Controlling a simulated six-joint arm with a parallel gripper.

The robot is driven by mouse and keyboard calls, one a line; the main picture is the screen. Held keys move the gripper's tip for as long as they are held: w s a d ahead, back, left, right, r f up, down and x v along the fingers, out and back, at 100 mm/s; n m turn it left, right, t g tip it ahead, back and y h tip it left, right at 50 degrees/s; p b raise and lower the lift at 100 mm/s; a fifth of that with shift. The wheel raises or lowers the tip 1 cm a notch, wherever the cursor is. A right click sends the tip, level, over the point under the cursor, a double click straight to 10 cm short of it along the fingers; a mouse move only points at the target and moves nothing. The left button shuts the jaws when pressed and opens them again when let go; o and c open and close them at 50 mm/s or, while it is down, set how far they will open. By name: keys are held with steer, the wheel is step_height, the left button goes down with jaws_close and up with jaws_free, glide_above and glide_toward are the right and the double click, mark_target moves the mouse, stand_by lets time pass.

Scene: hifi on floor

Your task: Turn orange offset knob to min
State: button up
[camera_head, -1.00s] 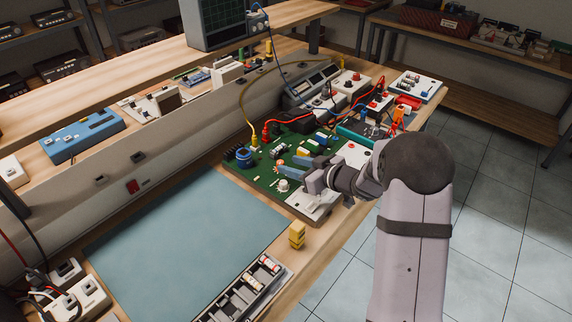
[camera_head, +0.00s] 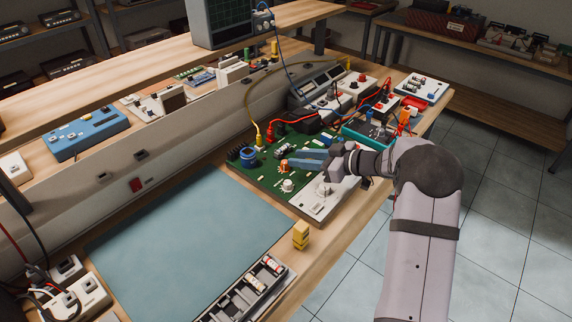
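The orange offset knob (camera_head: 284,164) is a small upright knob on the green circuit board (camera_head: 262,180). My gripper (camera_head: 292,160) comes in from the right with its two blue fingers pointing left. The fingers look parted, with a narrow gap between them and nothing seen in it. Their tips are just right of the orange knob in the picture; I cannot tell whether they touch it. The knob's pointer direction is too small to read. A white knob (camera_head: 287,185) is in front of it on the same board.
A blue round part (camera_head: 248,158) and a yellow plug (camera_head: 257,139) with its cable are left of and behind the knob. A teal tray (camera_head: 352,135) is to the right. A yellow block (camera_head: 301,235) is at the bench's front. The blue-grey mat (camera_head: 185,235) is clear.

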mark_target(285, 161)
steer(key=shift+s+d+f+n+g, duration=0.2)
steer(key=shift+d+f+n+g, duration=0.25)
steer(key=shift+d+n+g, duration=0.3)
steer(key=shift+r+p+x, duration=0.2)
steer(key=shift+p+x, duration=0.15)
steer(key=shift+x, duration=3.4)
steer(key=shift+a, duration=0.15)
jaws_close()
